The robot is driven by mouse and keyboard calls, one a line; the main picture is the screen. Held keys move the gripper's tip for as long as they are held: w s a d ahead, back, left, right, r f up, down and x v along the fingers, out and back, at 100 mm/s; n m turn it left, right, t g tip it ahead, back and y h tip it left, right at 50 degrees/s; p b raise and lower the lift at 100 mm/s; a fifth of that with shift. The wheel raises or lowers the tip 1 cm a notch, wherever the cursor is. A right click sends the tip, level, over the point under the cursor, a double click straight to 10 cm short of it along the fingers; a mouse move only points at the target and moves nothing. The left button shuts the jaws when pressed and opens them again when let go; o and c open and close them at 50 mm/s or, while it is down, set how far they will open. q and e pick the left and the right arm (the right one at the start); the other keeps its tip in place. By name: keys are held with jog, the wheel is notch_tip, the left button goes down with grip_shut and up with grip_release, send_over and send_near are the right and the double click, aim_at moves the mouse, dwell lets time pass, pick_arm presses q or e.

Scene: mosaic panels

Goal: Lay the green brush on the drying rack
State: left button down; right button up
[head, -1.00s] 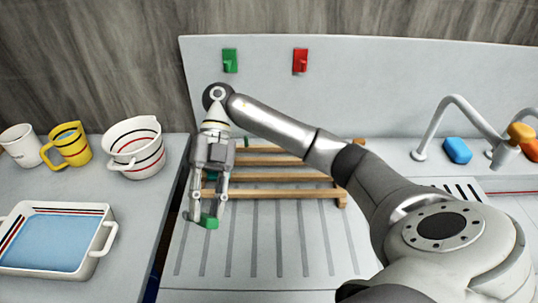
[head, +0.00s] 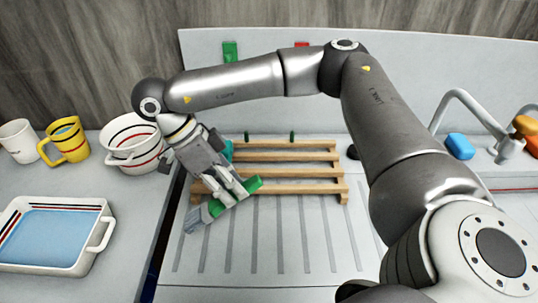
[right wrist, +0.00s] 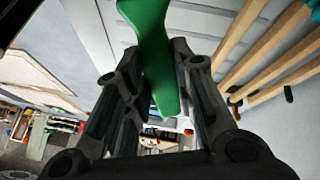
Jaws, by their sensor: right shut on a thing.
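The green brush (head: 253,185) is between the fingers of my right gripper (head: 230,198). It lies slantwise in the head view, with a grey end (head: 196,219) at lower left and its green end at upper right. In the right wrist view the green brush (right wrist: 150,45) runs between the dark fingers. The wooden drying rack (head: 290,172) stands on the grooved drainboard behind and right of the gripper. The brush's green end overlaps the rack's front left in the picture; contact cannot be told. My left gripper is not in view.
A teal thing (head: 228,151) is partly hidden behind my gripper. A white bowl (head: 133,143), yellow mug (head: 70,140) and blue-filled tray (head: 48,235) stand at left. The tap (head: 470,110) and blue sponge (head: 460,146) are at right. The front drainboard (head: 300,245) is clear.

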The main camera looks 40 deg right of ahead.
jog(key=s+d+r+n+t+y+b, duration=0.1)
jog(key=d+r+n+t+y, duration=0.1)
jog(key=d+n, duration=0.55)
jog(key=d+r+n+t+y+b, duration=0.1)
jog(key=d+r+n+t+b, duration=0.15)
jog(key=d+n, duration=0.55)
jog(key=m+p, duration=0.1)
jog(key=p, duration=0.4)
send_over(270, 154)
jog(key=shift+y, duration=0.3)
jog(key=f, duration=0.9)
jog(key=shift+s+a+f, duration=0.1)
jog(key=shift+s, duration=0.1)
jog(key=shift+w+f, duration=0.25)
jog(key=shift+f, duration=0.15)
notch_tip(270, 154, down, 3)
jog(key=shift+r+p, duration=0.1)
jog(key=shift+p, duration=0.75)
jog(key=shift+w+f, duration=0.1)
jog(key=shift+f, duration=0.1)
jog(key=o, duration=0.6)
jog(key=shift+f, duration=0.1)
jog(key=shift+c, duration=0.2)
jog(key=o, duration=0.5)
jog(key=shift+c, duration=0.2)
